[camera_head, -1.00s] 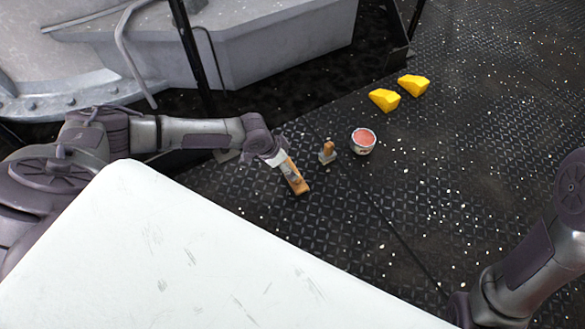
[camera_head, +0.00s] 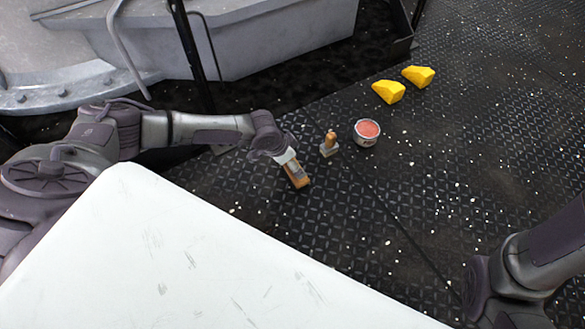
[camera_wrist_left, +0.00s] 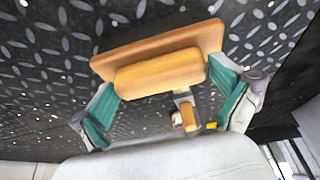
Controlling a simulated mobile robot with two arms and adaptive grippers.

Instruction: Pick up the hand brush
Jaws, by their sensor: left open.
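A wooden tool (camera_head: 299,181), which I take for the hand brush, lies on the dark deck under my left gripper (camera_head: 291,165). In the left wrist view, the hand brush (camera_wrist_left: 160,73) has a flat orange-brown board with a thicker bar along it. No bristles show. My left gripper (camera_wrist_left: 167,88) is open, with a green-padded finger near each end of the bar. I cannot tell whether the fingers touch it. The gripper hides part of the tool in the head view. My right gripper is out of view.
A small tool with an upright wooden handle (camera_head: 330,139) and a tub with reddish contents (camera_head: 367,132) stand close by. Two yellow wedges (camera_head: 389,92) lie farther back. A white surface (camera_head: 180,260) fills the near left.

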